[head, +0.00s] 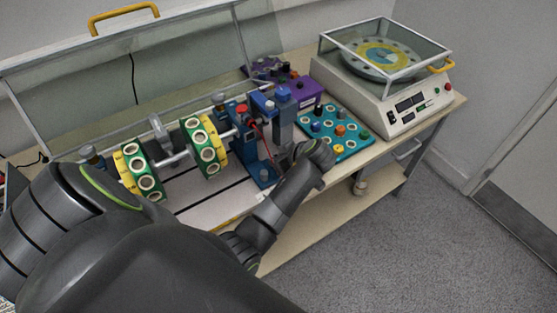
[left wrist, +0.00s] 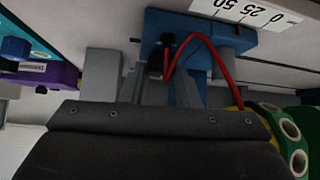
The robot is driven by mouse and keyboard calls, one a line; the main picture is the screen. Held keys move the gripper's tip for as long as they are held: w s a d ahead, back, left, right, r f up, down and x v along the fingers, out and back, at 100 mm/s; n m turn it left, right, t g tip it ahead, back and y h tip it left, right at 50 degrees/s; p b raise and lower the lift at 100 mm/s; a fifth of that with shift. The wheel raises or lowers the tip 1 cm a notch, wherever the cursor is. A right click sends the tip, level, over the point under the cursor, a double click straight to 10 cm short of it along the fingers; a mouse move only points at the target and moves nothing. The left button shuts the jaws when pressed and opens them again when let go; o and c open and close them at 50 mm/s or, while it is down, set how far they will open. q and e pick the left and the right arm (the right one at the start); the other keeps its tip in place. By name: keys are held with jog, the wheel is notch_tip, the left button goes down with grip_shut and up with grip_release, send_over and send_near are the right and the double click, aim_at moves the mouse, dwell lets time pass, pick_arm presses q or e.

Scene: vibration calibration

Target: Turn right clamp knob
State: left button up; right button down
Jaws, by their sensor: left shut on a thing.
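The blue right bearing stand (head: 243,143), with a red cap on top, stands at the right end of the rotor in the head view. My left arm reaches in from the left, and its wrist is at the stand's front right side. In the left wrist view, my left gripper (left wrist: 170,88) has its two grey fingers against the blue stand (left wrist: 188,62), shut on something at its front. I take this to be the right clamp knob; it is mostly hidden between the fingers. A red cable (left wrist: 205,45) loops just beyond the fingertips. My right gripper is not in view.
The rotor with green and yellow discs (head: 205,146) lies left of the stand. A purple box (head: 300,93) and a teal tray of weights (head: 350,146) are to the right. A covered balance (head: 395,95) stands at the bench's right end. Grey floor is clear at the right.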

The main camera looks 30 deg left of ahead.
pick_arm(q)
jog(key=n+g+b, duration=0.1)
jog(key=n+g, duration=0.1)
jog(key=shift+w+f+n+b, duration=0.1)
jog(key=shift+w+n+b, duration=0.25)
jog(key=shift+n, duration=0.05)
jog(key=shift+w+n+g+b, duration=0.15)
jog(key=shift+n+g+b, duration=0.25)
jog(key=shift+n+g, duration=0.45)
jog(key=shift+w+a+r+n+g+p, duration=0.1)
jog(key=shift+r+n+g+p, duration=0.25)
jog(key=shift+n+g, duration=0.45)
jog(key=shift+w+n+g+p, duration=0.1)
jog(key=shift+n+g+p, duration=0.35)
jog(key=shift+n+p, duration=0.4)
jog(key=shift+a+f+n+g+h+p, duration=0.1)
jog(key=shift+n+g+h+p, duration=0.25)
jog(key=shift+n, duration=0.35)
jog(key=shift+w+f+n+g+h, duration=0.15)
jog(key=shift+n+g+h, duration=0.35)
jog(key=shift+n, duration=0.2)
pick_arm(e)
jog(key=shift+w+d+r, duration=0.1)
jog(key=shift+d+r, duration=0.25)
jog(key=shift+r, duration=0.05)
pick_arm(q)
jog(key=shift+p, duration=0.3)
